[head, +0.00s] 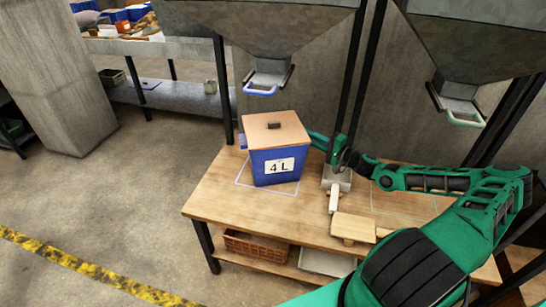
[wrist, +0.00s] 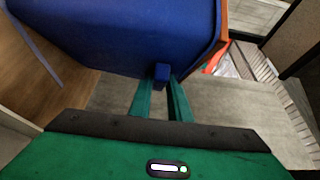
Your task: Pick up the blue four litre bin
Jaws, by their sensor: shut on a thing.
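The blue four litre bin (head: 262,165) has a white "4 L" label and a brown lid with a dark knob. It is upright over a white outlined square on the wooden bench; I cannot tell whether its base touches the bench. A small blue handle (head: 242,141) sticks out on its left side. My gripper reaches in from the right at the bin's back right, its tips hidden there. In the wrist view my gripper (wrist: 160,92) is shut on a small blue handle (wrist: 162,72) on the side of the bin (wrist: 120,30).
The bench (head: 225,190) also carries a light wooden block (head: 353,228) right of the bin. A hopper chute with a blue-edged outlet (head: 262,88) hangs above the bin. Black posts stand behind. A brown crate (head: 255,245) is on the lower shelf. The floor at left is open.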

